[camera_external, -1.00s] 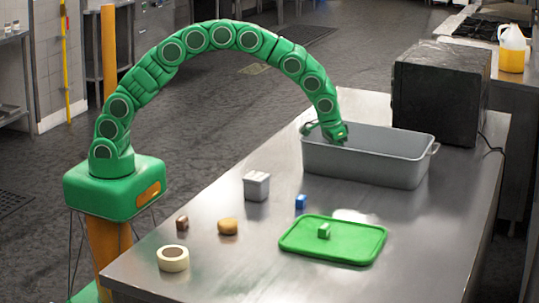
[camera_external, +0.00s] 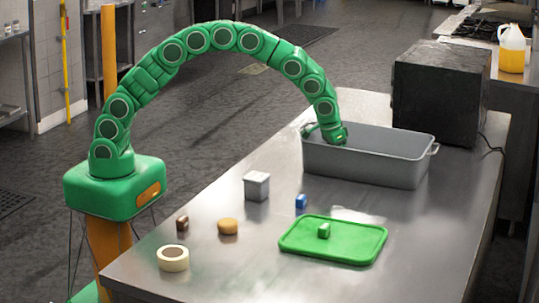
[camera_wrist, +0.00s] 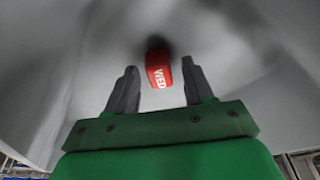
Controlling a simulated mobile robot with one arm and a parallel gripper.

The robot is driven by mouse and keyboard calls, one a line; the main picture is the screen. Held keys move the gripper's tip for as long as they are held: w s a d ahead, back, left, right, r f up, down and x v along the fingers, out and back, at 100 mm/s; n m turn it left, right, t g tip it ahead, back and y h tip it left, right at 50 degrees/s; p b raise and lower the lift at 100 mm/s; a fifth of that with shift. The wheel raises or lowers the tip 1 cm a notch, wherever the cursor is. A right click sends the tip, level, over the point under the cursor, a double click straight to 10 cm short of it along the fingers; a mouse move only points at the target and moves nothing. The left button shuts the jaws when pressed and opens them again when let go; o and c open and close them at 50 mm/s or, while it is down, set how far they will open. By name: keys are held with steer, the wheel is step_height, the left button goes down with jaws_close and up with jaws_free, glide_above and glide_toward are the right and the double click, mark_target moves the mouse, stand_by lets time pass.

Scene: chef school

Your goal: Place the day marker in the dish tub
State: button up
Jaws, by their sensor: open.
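The dish tub (camera_external: 370,168) is a long grey bin on the steel table. My gripper (camera_external: 324,133) is at its left end, with its lower part inside or over the rim. In the wrist view my gripper (camera_wrist: 158,66) has its two fingers spread apart. A red day marker (camera_wrist: 158,70) with white letters "WED" shows between and just beyond the fingertips, with a gap on each side. A dark shadow lies behind it on the blurred grey surface (camera_wrist: 60,75), which looks like the tub's inside. The tub wall hides the marker in the external view.
A green tray (camera_external: 300,247) with a small green block (camera_external: 323,231) is in front. A blue block (camera_external: 301,202), grey canister (camera_external: 256,186), tan round item (camera_external: 228,226), brown block (camera_external: 182,223) and tape roll (camera_external: 173,258) stand left. A black box (camera_external: 440,92) is behind the tub.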

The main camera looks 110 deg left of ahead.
steer(key=v, duration=1.2)
steer(key=s+d+r+m+g+h, duration=0.15)
steer(key=s+d+r, duration=0.25)
steer(key=s+d, duration=0.5)
steer(key=s+d+r+m, duration=0.3)
steer(key=s+d, duration=0.6)
steer(key=s, duration=0.1)
steer(key=s+d+m, duration=0.1)
steer(key=s+d, duration=0.2)
steer(key=s, duration=0.7)
steer(key=s+d+m+g, duration=0.1)
steer(key=s+d, duration=0.3)
steer(key=s, duration=0.6)
steer(key=s+d+f+m+g, duration=0.1)
steer(key=s+d, duration=0.3)
steer(key=s, duration=0.6)
steer(key=shift+s+m+h, duration=0.2)
steer(key=shift+m+h, duration=0.15)
steer(key=shift+m, duration=0.4)
